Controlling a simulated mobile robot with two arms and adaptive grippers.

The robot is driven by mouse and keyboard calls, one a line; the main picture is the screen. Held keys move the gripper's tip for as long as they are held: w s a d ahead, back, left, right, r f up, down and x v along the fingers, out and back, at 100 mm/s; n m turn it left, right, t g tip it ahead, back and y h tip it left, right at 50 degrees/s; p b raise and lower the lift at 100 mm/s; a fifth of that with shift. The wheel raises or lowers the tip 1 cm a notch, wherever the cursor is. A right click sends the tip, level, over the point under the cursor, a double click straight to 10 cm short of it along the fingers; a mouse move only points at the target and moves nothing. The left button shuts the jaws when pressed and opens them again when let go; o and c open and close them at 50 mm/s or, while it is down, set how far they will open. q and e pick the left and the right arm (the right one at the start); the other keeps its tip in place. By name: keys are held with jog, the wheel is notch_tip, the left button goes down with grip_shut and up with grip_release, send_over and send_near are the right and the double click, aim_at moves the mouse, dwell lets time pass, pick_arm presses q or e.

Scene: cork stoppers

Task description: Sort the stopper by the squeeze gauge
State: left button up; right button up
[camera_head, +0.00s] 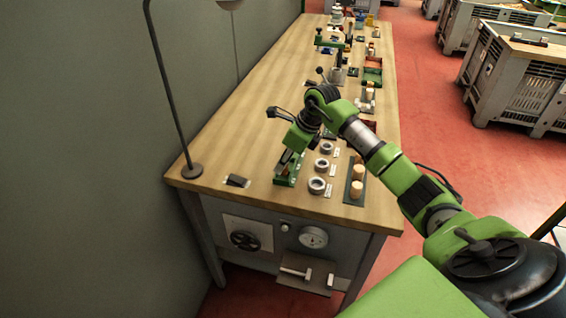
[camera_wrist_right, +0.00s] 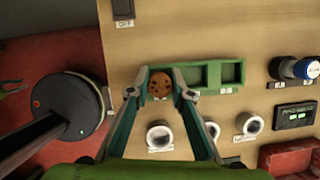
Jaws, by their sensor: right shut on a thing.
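My right gripper (camera_head: 291,160) reaches down over a green block with compartments (camera_head: 285,182) near the front of the bench. In the right wrist view its fingers (camera_wrist_right: 161,88) are closed around a round brown speckled cork stopper (camera_wrist_right: 160,82). The stopper is at the left end of the green block (camera_wrist_right: 212,74), whose other compartments look empty. I cannot tell whether the stopper touches the block's floor. In the head view the stopper is hidden by the gripper. I cannot tell which device is the squeeze gauge. My left gripper is not in view.
Several pale rings (camera_head: 317,185) stand right of the green block. Two cork cylinders (camera_head: 357,188) stand on a dark strip at the bench's right edge. A lamp base (camera_head: 192,171) and a small dark switch (camera_head: 237,181) are at left. More devices fill the bench further back.

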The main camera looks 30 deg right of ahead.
jog(key=shift+f+b, duration=0.9)
jog(key=shift+f, duration=0.15)
dwell(1.4)
